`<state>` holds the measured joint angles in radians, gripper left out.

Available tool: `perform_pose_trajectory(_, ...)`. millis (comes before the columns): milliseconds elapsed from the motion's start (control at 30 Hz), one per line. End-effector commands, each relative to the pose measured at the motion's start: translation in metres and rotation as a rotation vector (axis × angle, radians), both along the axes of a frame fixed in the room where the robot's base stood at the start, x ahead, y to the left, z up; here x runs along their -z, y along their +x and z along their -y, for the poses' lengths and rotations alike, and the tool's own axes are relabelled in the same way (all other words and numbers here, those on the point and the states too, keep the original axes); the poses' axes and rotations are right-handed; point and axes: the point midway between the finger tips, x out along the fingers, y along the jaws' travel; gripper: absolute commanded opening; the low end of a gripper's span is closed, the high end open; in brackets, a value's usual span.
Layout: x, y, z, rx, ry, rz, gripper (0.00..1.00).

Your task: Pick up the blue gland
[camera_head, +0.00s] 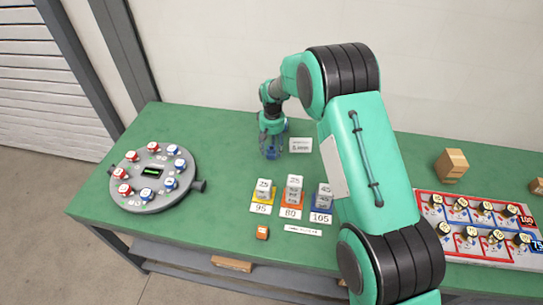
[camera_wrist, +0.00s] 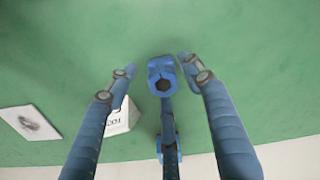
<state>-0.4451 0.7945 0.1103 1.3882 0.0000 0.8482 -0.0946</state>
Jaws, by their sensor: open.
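My gripper (camera_head: 271,143) hangs over the green bench, fingers pointing down. In the head view, blue (camera_head: 271,154) shows low between the fingers, mostly hidden.
A white card (camera_head: 300,145) lies just right of my gripper. A grey round fixture (camera_head: 170,195) with red and blue knobs stands left. Numbered blocks (camera_head: 294,190) stand in front. A red-and-blue tray (camera_head: 460,256) and wooden block (camera_head: 452,166) are at right.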

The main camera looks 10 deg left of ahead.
Motion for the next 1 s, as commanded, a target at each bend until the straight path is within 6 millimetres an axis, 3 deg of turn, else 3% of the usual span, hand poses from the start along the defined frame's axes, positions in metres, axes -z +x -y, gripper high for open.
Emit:
perform_pose_trajectory(533, 0.0003, -0.0002, 0.0000, 0.000, 0.000, 0.000, 0.51)
perform_pose_trajectory(800, 0.0005, -0.0003, 0.0001, 0.000, -0.001, -0.001, 0.00)
perform_pose_trajectory(1000, 0.0005, -0.0003, 0.0001, 0.000, -0.001, -0.001, 0.00)
